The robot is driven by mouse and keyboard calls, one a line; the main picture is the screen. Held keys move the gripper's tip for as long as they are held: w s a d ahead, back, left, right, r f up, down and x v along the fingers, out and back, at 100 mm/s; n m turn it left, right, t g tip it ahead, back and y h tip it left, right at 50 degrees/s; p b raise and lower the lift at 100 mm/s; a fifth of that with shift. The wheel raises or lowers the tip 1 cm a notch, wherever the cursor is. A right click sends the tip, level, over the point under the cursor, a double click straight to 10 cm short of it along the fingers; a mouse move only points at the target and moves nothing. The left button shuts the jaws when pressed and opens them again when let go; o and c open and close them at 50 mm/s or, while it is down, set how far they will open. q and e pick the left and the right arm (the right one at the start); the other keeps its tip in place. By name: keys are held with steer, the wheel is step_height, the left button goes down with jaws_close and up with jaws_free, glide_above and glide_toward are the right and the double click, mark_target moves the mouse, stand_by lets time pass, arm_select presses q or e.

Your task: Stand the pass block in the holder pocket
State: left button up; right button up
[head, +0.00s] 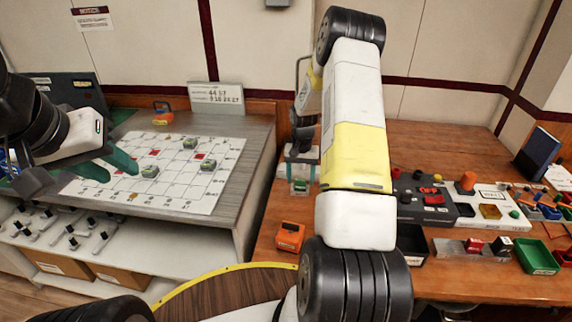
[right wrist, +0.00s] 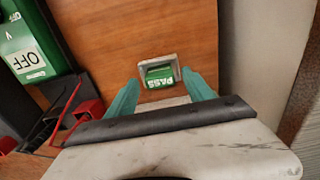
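The green pass block (right wrist: 160,76), with "PASS" on its face, sits within the pale grey square rim of the holder pocket (right wrist: 147,67) in the right wrist view. My right gripper (right wrist: 162,92) is open, its teal fingers on either side of the block and apart from it. In the head view the right gripper (head: 301,172) hangs over the wooden table, with the green block (head: 300,186) small and partly hidden under it. How deep the block is seated cannot be told. My left gripper (head: 108,167) is open and empty above the gridded white board (head: 190,190).
An orange box (head: 290,236) stands near the table's front edge. Right of my arm are a dark panel (head: 425,200), a white panel (head: 490,218) and a green tray (head: 538,256). Several green-topped blocks stand on the board. A green-and-white OFF piece (right wrist: 28,50) lies left of my right gripper.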

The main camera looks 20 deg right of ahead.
steer(key=shift+r, duration=0.1)
step_height(320, 180, up, 12)
step_height(320, 180, up, 10)
steer(key=n+t, duration=0.1)
glide_above(300, 180)
steer(key=s+a, duration=0.4)
steer(key=s+a+r+n+t, duration=0.1)
steer(key=s+a+r, duration=0.2)
steer(key=s, duration=0.5)
steer(key=s+a+r+n+t+y, duration=0.1)
steer(key=s+a+r, duration=0.3)
steer(key=s, duration=0.4)
steer(key=s+a+r+n+t+y, duration=0.1)
steer(key=s+a+r+n+t, duration=0.1)
steer(key=s, duration=0.6)
step_height(300, 180, up, 4)
steer(key=shift+s+a+f+n+t, duration=0.1)
steer(key=shift+s+a+n+t, duration=0.4)
steer(key=shift+a, duration=0.65)
